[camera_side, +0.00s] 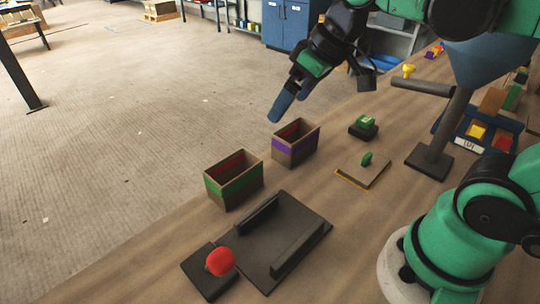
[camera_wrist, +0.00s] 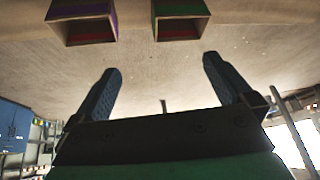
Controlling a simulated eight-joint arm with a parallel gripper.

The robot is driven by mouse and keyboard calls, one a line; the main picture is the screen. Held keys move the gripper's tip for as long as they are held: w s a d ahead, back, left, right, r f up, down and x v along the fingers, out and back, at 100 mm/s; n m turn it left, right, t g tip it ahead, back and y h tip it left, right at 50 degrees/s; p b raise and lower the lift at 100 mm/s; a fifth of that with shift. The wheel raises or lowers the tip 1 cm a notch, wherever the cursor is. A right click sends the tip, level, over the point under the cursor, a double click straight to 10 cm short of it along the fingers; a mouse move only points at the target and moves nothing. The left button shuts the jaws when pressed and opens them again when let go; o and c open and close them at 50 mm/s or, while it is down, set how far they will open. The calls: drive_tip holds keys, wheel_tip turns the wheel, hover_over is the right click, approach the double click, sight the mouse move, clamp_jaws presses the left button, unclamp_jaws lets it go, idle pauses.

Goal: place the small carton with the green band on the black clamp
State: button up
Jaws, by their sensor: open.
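The small carton with the green band (camera_side: 233,188) stands upright and open-topped on the table, left of a similar carton with a purple band (camera_side: 297,150). In the wrist view the green-banded carton (camera_wrist: 181,30) is at top centre-right. The black clamp (camera_side: 288,232), a dark plate with two raised parallel rails, lies in front of the green-banded carton, with nothing between its rails. My gripper (camera_side: 288,108) is open and empty, in the air beyond and above the purple-banded carton. Its two blue fingers are spread apart in the wrist view (camera_wrist: 161,68), below the cartons and touching neither.
A red ball-shaped knob (camera_side: 220,262) on a dark base stands left of the clamp. A board with a green part (camera_side: 364,172) and a dark block with a green top (camera_side: 364,127) lie right of the cartons. A post on a dark base (camera_side: 436,153) rises farther right.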

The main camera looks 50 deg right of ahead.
sight(246, 156)
drive_tip(key=w+d+n+g+y, duration=0.1)
drive_tip(key=w+n+g+y, duration=0.4)
drive_tip(key=w+n+y, duration=0.55)
drive_tip(key=s+f+n, duration=0.1)
drive_tip(key=f, duration=0.3)
drive_tip(key=f+n, duration=0.2)
drive_tip(key=f, duration=0.2)
drive_tip(key=s+f+n+y, duration=0.1)
drive_tip(key=f+n, duration=0.1)
drive_tip(key=f, duration=0.2)
drive_tip(key=shift+s+d, duration=0.25)
drive_tip(key=shift+s, duration=0.1)
drive_tip(key=shift+a+f, duration=0.15)
drive_tip(key=shift+f, duration=0.1)
drive_tip(key=shift+x, duration=2.7)
drive_tip(key=c, duration=1.2)
drive_tip(key=shift+c, duration=0.2)
drive_tip(key=shift+r, duration=0.2)
